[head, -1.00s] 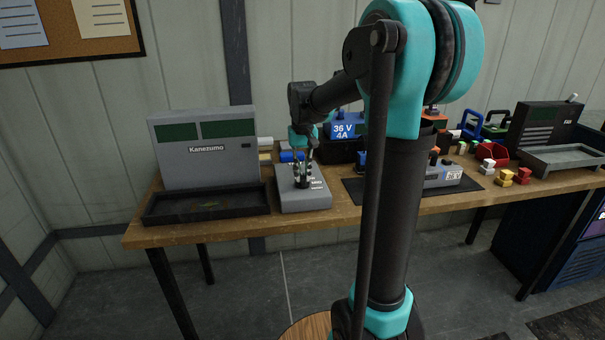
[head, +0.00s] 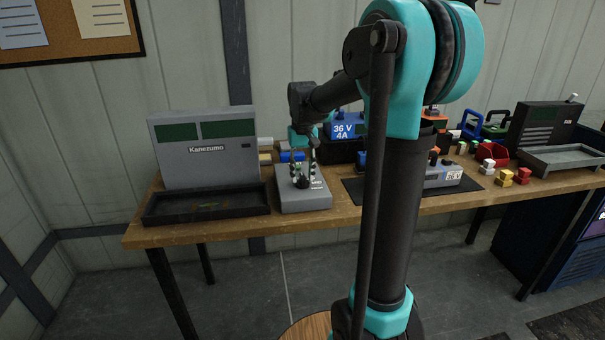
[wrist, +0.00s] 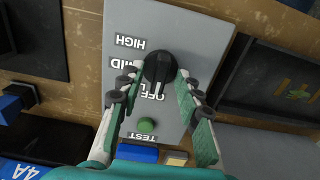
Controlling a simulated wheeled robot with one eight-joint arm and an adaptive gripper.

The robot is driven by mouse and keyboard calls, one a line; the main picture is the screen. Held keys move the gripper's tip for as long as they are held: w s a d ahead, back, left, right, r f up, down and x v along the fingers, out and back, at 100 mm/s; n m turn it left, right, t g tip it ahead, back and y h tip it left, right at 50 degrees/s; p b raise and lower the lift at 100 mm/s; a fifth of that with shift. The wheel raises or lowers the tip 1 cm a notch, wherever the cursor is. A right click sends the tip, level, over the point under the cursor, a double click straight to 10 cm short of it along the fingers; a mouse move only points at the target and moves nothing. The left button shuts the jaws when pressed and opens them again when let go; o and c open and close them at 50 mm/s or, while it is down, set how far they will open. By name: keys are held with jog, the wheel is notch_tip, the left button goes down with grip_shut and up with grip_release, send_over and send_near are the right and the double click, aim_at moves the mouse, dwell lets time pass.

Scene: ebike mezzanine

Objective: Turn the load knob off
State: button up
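The load knob (wrist: 158,70) is a black round knob on a grey box (wrist: 190,30), which stands on the bench in the head view (head: 305,202). In the wrist view the labels are upside down and read HIGH, MID, a partly hidden one, OFF and TEST. The knob's white pointer line points down the picture, at the OFF label (wrist: 152,97). My gripper (wrist: 160,74) is open, one finger on each side of the knob with gaps. In the head view my gripper (head: 304,168) is just above the knob. A green button (wrist: 146,125) sits by TEST.
A grey Kanezumo unit (head: 205,150) with a dark tray (head: 205,205) stands close on the left. A blue 36 V 4A box (head: 346,128) is behind on the right. A dark mat (head: 355,190) lies to the right, and small coloured parts crowd the bench's right side.

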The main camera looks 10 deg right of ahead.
aim_at(303, 176)
jog(key=shift+r, duration=0.1)
notch_tip(303, 176, up, 12)
dwell(0.5)
